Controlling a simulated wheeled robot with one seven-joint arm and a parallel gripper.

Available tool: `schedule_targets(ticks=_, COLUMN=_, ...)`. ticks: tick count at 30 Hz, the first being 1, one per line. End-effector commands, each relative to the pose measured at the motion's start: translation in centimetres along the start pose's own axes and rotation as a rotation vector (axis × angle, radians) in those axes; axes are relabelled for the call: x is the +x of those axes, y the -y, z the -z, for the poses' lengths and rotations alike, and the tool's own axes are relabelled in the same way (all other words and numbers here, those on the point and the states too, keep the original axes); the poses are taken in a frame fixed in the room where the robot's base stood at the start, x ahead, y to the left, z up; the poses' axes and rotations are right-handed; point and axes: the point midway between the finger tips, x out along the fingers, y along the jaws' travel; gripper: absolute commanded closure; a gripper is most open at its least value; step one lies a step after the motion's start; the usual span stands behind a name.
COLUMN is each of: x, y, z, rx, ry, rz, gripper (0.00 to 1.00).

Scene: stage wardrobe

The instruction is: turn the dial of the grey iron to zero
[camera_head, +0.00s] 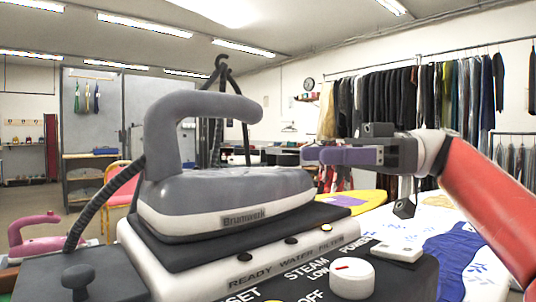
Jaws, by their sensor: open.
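The grey iron (225,190), marked Brunswerk, rests on its dark and white steam base (190,265) in the left and middle of the head view. A white round dial (352,281) with a short red mark sits on the base's front panel at the lower right. Words such as STEAM, LOW, POWER and OFF are printed near it; no zero mark is readable. My gripper (310,155) is open and seems empty. It points left, in the picture above the dial and just right of the iron's tip; its finger gap is hard to see from this side.
A black knob (78,281) and a ribbed hose (103,203) are at the left of the base. A pink iron (40,238) stands behind at left. White cloth with blue patterns (450,255) lies at right. A clothes rack (400,95) stands behind.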

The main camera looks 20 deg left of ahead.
Motion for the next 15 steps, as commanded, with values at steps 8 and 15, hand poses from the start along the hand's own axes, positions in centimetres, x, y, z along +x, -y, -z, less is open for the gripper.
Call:
schedule_targets(ticks=8, x=2.2, y=0.1, z=0.0, rx=-0.012, ry=0.002, rz=0.002, gripper=0.51)
schedule_targets(ticks=15, x=6.0, y=0.1, z=0.0, rx=-0.010, ry=0.001, rz=0.002, gripper=0.51)
